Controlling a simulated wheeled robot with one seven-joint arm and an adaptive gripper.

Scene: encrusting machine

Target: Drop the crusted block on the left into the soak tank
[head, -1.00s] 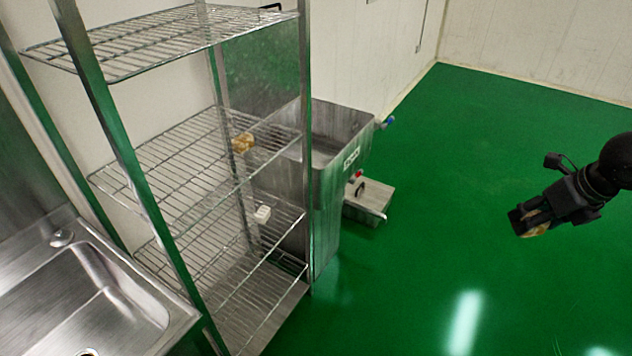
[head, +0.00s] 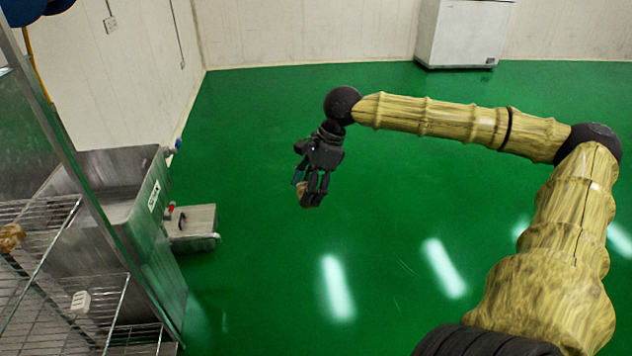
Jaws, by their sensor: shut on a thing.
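My gripper (head: 311,190) hangs over the open green floor, pointing down, shut on a brownish block (head: 303,193). The fingers hide much of that block. The steel soak tank (head: 150,225), with a white label on its side, stands at the left, well apart from my gripper. Its open top is partly hidden by the shelf post. Another crusted, golden-brown block (head: 10,237) sits on the wire shelf at the left edge.
A wire shelf rack (head: 50,207) stands in front of the tank. A small white object (head: 80,302) lies on its lower shelf. A low steel box (head: 193,227) juts from the tank's right side. A white chest freezer (head: 462,32) stands at the back. The middle floor is clear.

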